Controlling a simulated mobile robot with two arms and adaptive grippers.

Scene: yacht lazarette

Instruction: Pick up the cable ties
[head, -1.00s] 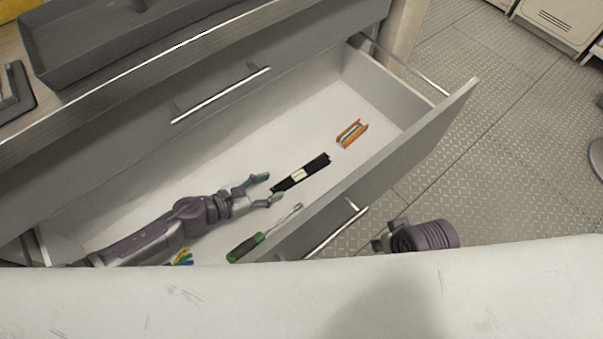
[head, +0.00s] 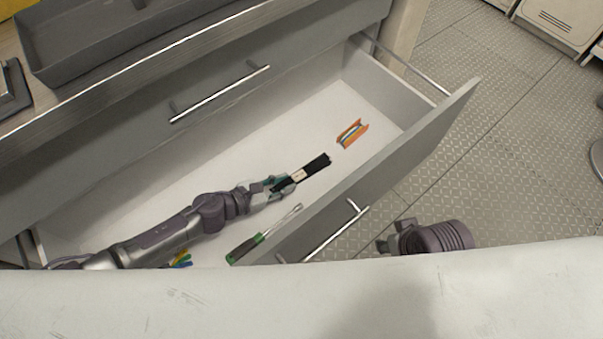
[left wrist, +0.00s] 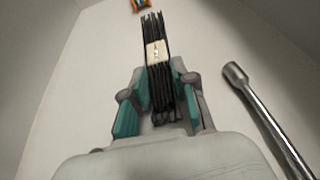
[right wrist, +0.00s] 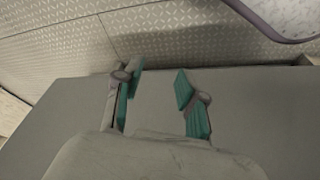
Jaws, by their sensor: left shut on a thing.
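The cable ties (head: 315,165) are a black bundle with a pale band, lying in the open drawer. They also show in the left wrist view (left wrist: 157,80), pointing away from the gripper. My left gripper (head: 283,185) is shut on the near end of the bundle, with its teal fingers (left wrist: 158,112) on either side. My right gripper (right wrist: 157,95) is open and empty, outside the drawer by its front; in the head view (head: 385,243) it is partly hidden behind a pale surface of my own body.
A green-handled tool (head: 245,247) with a metal shaft lies close to my left gripper, near the drawer front (head: 400,160). An orange item (head: 352,133) lies beyond the ties. Colourful pieces (head: 180,259) lie near my left arm. A grey tray (head: 100,50) stands on the counter.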

